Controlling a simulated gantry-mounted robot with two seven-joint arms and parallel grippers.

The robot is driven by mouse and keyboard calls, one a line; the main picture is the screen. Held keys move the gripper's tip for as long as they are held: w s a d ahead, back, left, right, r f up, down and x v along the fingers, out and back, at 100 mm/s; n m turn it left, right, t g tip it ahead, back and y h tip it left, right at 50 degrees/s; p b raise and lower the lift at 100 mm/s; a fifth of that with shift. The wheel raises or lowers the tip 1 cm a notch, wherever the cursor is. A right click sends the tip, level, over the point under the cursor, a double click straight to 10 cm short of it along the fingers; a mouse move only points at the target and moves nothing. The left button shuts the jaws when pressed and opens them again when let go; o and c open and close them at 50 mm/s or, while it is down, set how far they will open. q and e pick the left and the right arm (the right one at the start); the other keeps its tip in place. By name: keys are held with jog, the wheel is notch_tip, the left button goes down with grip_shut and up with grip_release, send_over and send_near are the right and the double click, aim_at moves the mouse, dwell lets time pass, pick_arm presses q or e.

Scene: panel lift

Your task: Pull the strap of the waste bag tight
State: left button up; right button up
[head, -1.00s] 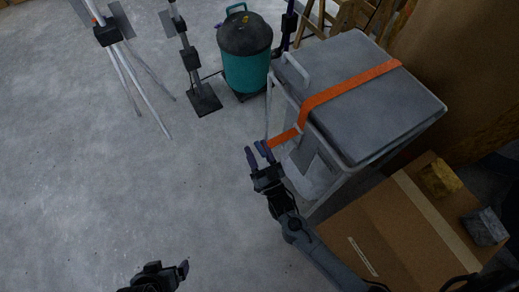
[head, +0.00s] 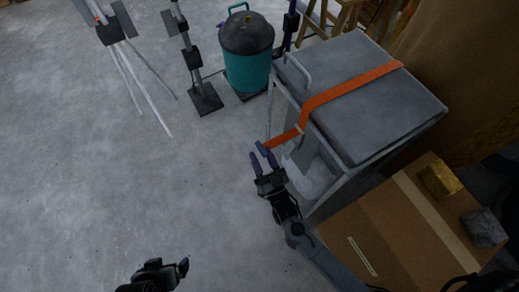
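An orange strap (head: 335,91) runs across the grey top (head: 385,105) of a framed cart or bin. It bends down over the near left edge, and its loose end (head: 283,140) sticks out to the left. A pale, bag-like shape (head: 311,172) shows inside the frame below; I cannot tell for sure that it is the waste bag. My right gripper (head: 261,154) has its fingers apart. One fingertip is right beside the strap's end; I cannot tell whether they touch. My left gripper (head: 184,267) is low at the bottom edge, away from the strap, its fingers partly hidden.
A cardboard box (head: 385,225) with two small blocks on it stands at the lower right, close to my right arm. A teal canister (head: 247,70) and a tripod stand (head: 140,80) are at the back. The floor at left and centre is clear.

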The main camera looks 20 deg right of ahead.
jog(key=p+v, duration=0.2)
jog(key=v, duration=0.6)
jog(key=shift+s, duration=0.4)
jog(key=shift+f, duration=0.1)
